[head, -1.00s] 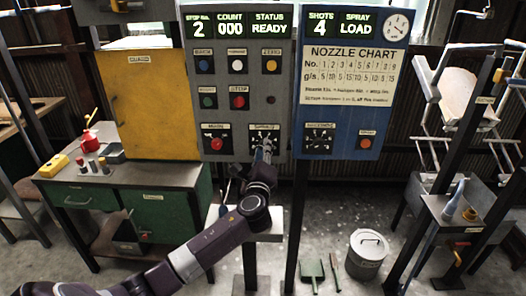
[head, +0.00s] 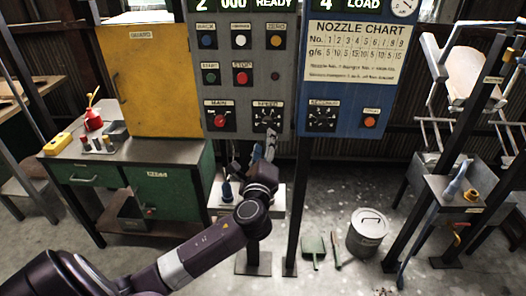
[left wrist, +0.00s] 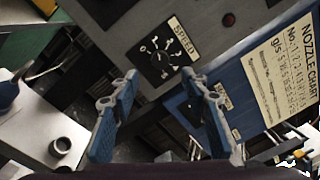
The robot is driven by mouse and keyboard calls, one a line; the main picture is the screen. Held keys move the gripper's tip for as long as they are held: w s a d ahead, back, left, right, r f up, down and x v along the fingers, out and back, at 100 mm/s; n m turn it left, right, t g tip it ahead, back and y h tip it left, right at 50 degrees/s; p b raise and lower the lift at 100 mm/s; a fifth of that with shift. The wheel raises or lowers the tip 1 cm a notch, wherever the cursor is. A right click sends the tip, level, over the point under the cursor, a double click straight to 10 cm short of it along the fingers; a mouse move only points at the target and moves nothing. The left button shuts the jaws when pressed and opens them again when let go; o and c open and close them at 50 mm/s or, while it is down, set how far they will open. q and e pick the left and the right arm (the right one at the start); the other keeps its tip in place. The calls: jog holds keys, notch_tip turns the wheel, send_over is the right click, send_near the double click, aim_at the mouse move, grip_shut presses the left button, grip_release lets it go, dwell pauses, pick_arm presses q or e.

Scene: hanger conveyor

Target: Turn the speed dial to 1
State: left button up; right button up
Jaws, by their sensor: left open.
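The speed dial (head: 266,117) is a round black knob on a black plate labelled SPEED, low on the grey control panel (head: 250,80). It also shows in the left wrist view (left wrist: 160,56), ringed by white numbers; I cannot read which number its pointer is at. My left gripper (head: 271,143) is just below and in front of the dial in the head view. In the left wrist view its blue fingers (left wrist: 160,80) are spread wide and empty, with the dial beyond the gap between the tips, apart from them. My right gripper is not in view.
A red MAIN knob (head: 219,120) is left of the dial, and another black dial (head: 322,117) is on the blue panel (head: 345,95) to the right. A yellow guard box (head: 150,80) and green workbench (head: 130,185) stand left. A bucket (head: 367,235) stands on the floor.

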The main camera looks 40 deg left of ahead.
pick_arm(q)
jog(key=shift+v, duration=1.7)
notch_tip(320, 180, down, 21)
jog(key=n+g+h, duration=0.2)
jog(key=g+h, duration=0.1)
jog(key=g, duration=0.1)
jog(key=s+d+f+n+g+h, duration=0.1)
jog(key=s+f+n+g, duration=0.1)
jog(key=s+f, duration=0.65)
jog(key=s+d+f+n+g+h, duration=0.1)
jog(key=s+d+f+n+g, duration=0.15)
jog(key=f, duration=1.15)
jog(key=s+d+f+n+g+h, duration=0.1)
jog(key=s+d+f+n+g, duration=0.1)
jog(key=s+f, duration=0.7)
jog(key=s+d+f+n+g+h, duration=0.25)
jog(key=s+f, duration=0.45)
jog(key=s, duration=0.4)
jog(key=s+d+f+n+g, duration=0.1)
jog(key=s+d+f+n, duration=0.1)
jog(key=s, duration=0.7)
jog(key=s+d+f+n+g, duration=0.1)
jog(key=s+d+f+n, duration=0.2)
jog(key=s, duration=0.6)
jog(key=shift+s+d+f, duration=0.3)
jog(key=shift+s+f, duration=0.1)
jog(key=shift+f, duration=0.4)
jog(key=shift+h, duration=0.25)
